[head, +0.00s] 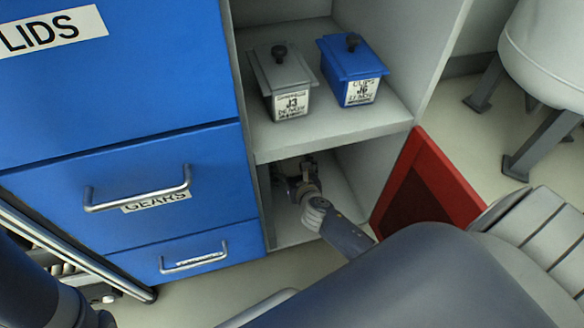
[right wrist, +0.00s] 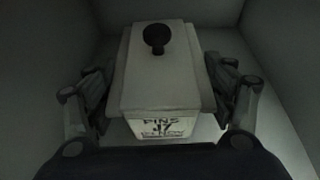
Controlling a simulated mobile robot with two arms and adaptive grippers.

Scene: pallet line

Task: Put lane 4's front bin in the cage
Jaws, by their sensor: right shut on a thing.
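A light grey lidded bin (right wrist: 160,85) with a round black knob and a label reading PINS J7 stands in the lower shelf compartment, seen in the right wrist view. My right gripper (head: 303,186) reaches into that compartment in the head view. In the right wrist view its fingers are on both sides of the bin, shut on it. The bin is mostly hidden in the head view. My left gripper is out of view; only a dark part of my left arm shows at the lower left. I cannot make out numbered lanes or a cage for certain.
On the shelf above stand a grey bin J3 (head: 281,82) and a blue bin J6 (head: 352,70). Blue drawers (head: 60,200) with metal handles adjoin on the left. A red-framed panel (head: 462,180) stands at the right of the shelf unit. Compartment walls are close around the gripper.

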